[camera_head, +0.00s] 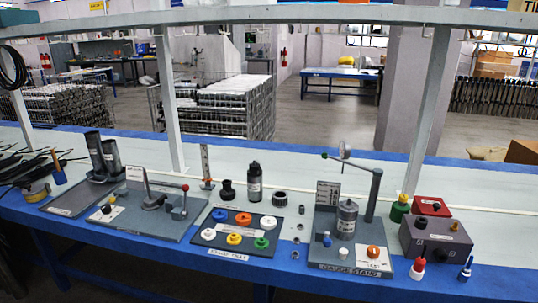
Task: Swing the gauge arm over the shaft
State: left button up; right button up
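The gauge stand (318,252) is a dark grey base at the right of the table, labelled on its front edge. A dark post (373,197) rises from its back right. The gauge arm (360,165) reaches left from the post's top and ends in a small green knob (324,156). A round dial gauge (344,150) sits on the arm. A grey labelled cylinder (347,220), perhaps holding the shaft, stands upright on the base. The gauge appears above it in the picture; whether it is directly over it I cannot tell. Neither gripper shows.
A grey box (437,238) and red and blue bottles stand right. A rail frame crosses above the table.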

aim_at(345, 146)
jog(key=u, duration=1.1)
jog(key=i, duration=1.5)
jog(key=z, duration=2.75)
